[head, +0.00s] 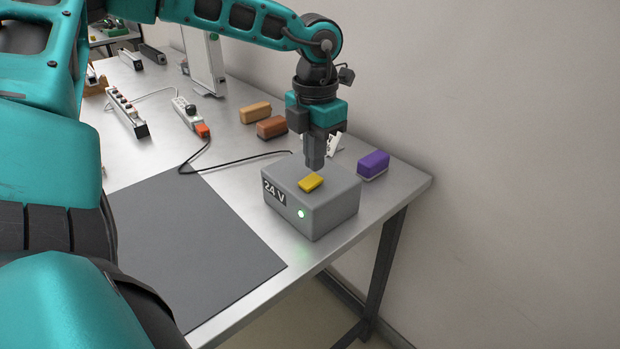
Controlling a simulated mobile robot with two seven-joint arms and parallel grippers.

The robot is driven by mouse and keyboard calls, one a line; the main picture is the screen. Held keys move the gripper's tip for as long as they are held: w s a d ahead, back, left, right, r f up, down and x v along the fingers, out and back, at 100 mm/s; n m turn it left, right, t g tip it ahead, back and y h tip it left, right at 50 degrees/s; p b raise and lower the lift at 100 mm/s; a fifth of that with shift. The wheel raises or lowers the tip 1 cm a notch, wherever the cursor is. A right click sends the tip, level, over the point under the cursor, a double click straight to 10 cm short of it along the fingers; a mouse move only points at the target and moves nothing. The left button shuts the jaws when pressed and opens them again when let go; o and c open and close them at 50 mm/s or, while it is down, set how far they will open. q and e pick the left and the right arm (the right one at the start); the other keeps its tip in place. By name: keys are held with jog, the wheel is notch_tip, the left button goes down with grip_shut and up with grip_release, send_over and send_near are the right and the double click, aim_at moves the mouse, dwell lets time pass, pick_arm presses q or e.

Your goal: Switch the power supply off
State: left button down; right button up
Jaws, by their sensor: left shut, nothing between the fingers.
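The power supply (335,213) is a grey box marked "24 V" on the right part of the metal table. A yellow switch (310,183) sits on its top, and a green light (301,214) glows on its front. My left gripper (315,168) points down just above the box top, right at the far side of the yellow switch. Its fingers are shut with nothing between them. I cannot tell whether the fingertips touch the switch. My right gripper is not in view.
A purple block (373,164) stands right of the box, near the wall. Orange (255,112) and brown (271,127) blocks lie behind it. A black cable (235,163) runs to a power strip (186,114). A dark mat (198,238) lies bare at left.

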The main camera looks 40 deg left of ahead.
aim_at(314, 177)
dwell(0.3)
pick_arm(q)
jog(key=shift+f, duration=0.1)
jog(key=shift+f+b, duration=1.15)
jog(key=shift+b, duration=0.2)
dwell(0.5)
jog(key=shift+r+p, duration=1.75)
jog(key=shift+r, duration=1.8)
